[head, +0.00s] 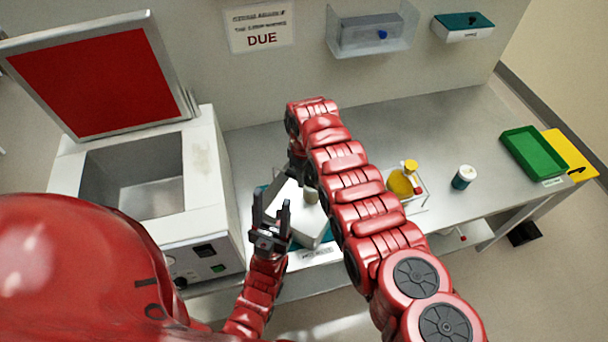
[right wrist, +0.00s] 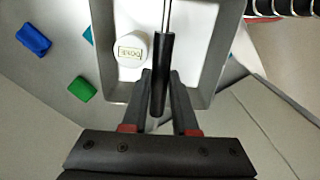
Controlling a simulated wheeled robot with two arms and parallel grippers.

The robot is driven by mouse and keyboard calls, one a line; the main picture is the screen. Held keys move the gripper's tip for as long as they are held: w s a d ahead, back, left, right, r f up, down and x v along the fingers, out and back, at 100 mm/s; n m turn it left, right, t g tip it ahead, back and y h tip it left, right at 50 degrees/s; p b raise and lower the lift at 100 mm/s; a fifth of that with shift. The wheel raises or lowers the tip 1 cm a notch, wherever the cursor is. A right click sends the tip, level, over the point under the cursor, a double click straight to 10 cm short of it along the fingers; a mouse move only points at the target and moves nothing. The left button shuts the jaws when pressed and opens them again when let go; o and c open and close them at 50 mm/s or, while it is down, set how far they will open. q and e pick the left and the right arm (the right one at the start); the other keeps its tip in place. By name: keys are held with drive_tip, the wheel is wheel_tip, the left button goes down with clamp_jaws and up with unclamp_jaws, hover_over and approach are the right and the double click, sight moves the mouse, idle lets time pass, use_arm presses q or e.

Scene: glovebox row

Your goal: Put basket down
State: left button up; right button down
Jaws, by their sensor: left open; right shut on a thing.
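The basket, a shallow white tray with grey walls (head: 288,222), is low over the bench in the middle of the head view, partly hidden by my arms. In the right wrist view the basket (right wrist: 188,88) shows a black handle (right wrist: 163,75) and a white-lidded jar (right wrist: 131,49) inside. My right gripper (right wrist: 161,76) is shut on the handle; it also shows in the head view (head: 297,165). Whether the basket touches the surface below, I cannot tell. My left gripper (head: 272,208) is open and empty, in front of the basket's left side.
A white bath with a raised red lid (head: 90,75) stands left. A teal mat (head: 325,233) shows by the basket. Right of my right arm are a yellow flask (head: 402,181) in a clear holder, a jar (head: 464,177) and a green tray (head: 534,153). The back bench is clear.

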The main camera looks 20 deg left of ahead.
drive_tip(key=c, duration=0.7)
unclamp_jaws()
drive_tip(key=shift+r, duration=0.1)
drive_tip(key=shift+w+r, duration=0.1)
drive_tip(key=shift+r, duration=0.45)
wheel_tip(320, 180, up, 8)
drive_tip(key=b, duration=0.3)
drive_tip(key=shift+f, duration=0.25)
wheel_tip(320, 180, up, 3)
drive_tip(key=shift+r, duration=0.1)
